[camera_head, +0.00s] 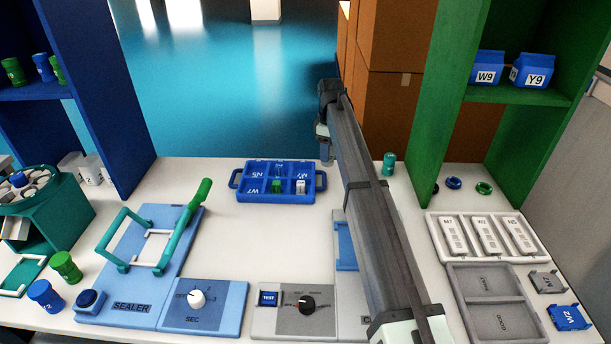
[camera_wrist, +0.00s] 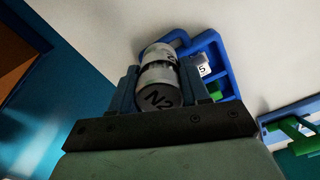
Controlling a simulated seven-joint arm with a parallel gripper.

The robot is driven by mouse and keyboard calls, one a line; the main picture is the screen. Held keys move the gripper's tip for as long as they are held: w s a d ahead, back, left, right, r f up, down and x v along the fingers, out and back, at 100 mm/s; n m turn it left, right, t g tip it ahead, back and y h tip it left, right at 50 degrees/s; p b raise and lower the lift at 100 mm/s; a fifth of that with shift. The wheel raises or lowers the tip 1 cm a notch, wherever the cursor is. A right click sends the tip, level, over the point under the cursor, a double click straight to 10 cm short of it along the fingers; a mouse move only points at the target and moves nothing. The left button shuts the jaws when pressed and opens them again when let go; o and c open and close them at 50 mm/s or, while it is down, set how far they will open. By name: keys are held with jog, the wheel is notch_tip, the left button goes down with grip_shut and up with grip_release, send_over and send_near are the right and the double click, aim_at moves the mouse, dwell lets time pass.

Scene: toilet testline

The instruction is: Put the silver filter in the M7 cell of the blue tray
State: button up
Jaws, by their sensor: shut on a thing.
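My gripper (camera_wrist: 160,88) is shut on a silver-grey cylinder (camera_wrist: 158,97) with white bands and "N2" on its end face, which looks like the silver filter. In the head view my gripper (camera_head: 325,150) hangs just beyond the blue tray's right end, and its held item cannot be made out. The blue tray (camera_head: 275,200) lies on the white table with handles at both ends. A green item (camera_head: 277,186) and a white item (camera_head: 300,187) stand in front cells. The tray (camera_wrist: 222,72) is partly hidden behind the gripper in the wrist view.
The sealer (camera_head: 130,308) with its raised green handle (camera_head: 200,195) stands left of the tray. A teal cylinder (camera_head: 389,163) stands to the right. My arm crosses the scene and hides part of the table. A green shelf (camera_head: 447,120) rises at right.

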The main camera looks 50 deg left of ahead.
jog(key=shift+s+a+m, duration=1.1)
jog(key=shift+s+a, duration=0.1)
jog(key=shift+a, duration=3.75)
jog(key=shift+f, duration=4.6)
jog(key=shift+f, duration=0.15)
jog(key=o, duration=0.8)
notch_tip(320, 180, up, 12)
jog(key=shift+r, duration=0.2)
